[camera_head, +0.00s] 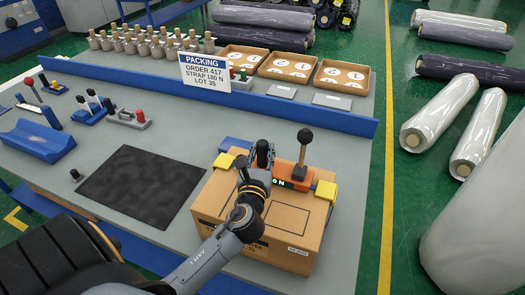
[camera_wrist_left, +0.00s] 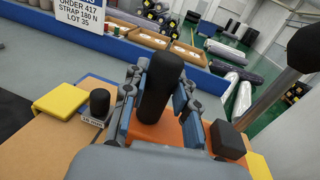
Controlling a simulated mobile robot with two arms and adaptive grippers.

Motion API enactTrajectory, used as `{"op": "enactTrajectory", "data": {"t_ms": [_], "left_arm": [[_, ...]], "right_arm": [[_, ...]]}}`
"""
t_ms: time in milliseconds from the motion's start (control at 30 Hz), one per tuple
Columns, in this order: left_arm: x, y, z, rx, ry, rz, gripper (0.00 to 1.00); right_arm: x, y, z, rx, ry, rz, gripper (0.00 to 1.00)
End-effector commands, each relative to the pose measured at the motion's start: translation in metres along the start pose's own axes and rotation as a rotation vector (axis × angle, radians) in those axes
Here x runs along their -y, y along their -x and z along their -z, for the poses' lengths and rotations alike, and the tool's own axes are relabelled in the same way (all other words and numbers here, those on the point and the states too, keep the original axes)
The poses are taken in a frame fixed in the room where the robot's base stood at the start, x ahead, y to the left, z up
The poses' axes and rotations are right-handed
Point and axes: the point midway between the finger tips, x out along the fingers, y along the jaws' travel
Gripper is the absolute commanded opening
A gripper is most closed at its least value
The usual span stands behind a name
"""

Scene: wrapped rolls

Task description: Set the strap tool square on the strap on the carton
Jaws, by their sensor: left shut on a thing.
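The cardboard carton (camera_head: 285,240) stands on the bench at front right, with a printed outline on top. The strap tool (camera_head: 294,184) has an orange body, a dark grip and a tall lever with a black knob. It is over the carton's far top edge, between two yellow corner pieces (camera_head: 223,162) and (camera_head: 325,191). My left gripper (camera_head: 263,155) is shut on the tool's dark grip; the left wrist view shows the grip (camera_wrist_left: 161,85) between the fingers, above the orange body (camera_wrist_left: 150,131). The strap is not clearly visible; I cannot tell whether the tool touches it. My right gripper is not in view.
A black mat (camera_head: 142,186) lies left of the carton. A blue cradle (camera_head: 38,140) and small lever tools are at far left. A blue rail (camera_head: 300,110) crosses behind, with a packing sign (camera_head: 204,72) and cardboard trays (camera_head: 288,66) beyond. Wrapped rolls lie on the floor at right.

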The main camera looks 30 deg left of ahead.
Motion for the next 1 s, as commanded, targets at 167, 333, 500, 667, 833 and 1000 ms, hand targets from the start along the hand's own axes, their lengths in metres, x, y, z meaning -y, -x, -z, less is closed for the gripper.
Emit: {"op": "enactTrajectory", "data": {"t_ms": [167,333,500,667,833,1000], "left_arm": [[0.0,0.0,0.0,0.006,0.003,0.001,0.0],[0.0,0.0,0.002,0.006,0.002,0.001,0.0],[0.0,0.0,0.003,0.004,0.001,0.001,0.54],[0.0,0.0,0.004,0.002,0.001,0.001,0.54],[0.0,0.003,0.007,-0.004,-0.002,0.0,0.54],[0.0,0.024,0.007,-0.005,-0.002,0.002,0.54]], "right_arm": [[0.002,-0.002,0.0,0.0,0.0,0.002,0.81],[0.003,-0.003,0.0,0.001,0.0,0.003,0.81],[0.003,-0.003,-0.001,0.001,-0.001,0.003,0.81],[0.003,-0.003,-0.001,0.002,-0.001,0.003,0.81],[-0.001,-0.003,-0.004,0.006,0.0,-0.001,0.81],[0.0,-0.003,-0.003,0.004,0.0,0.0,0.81]]}}
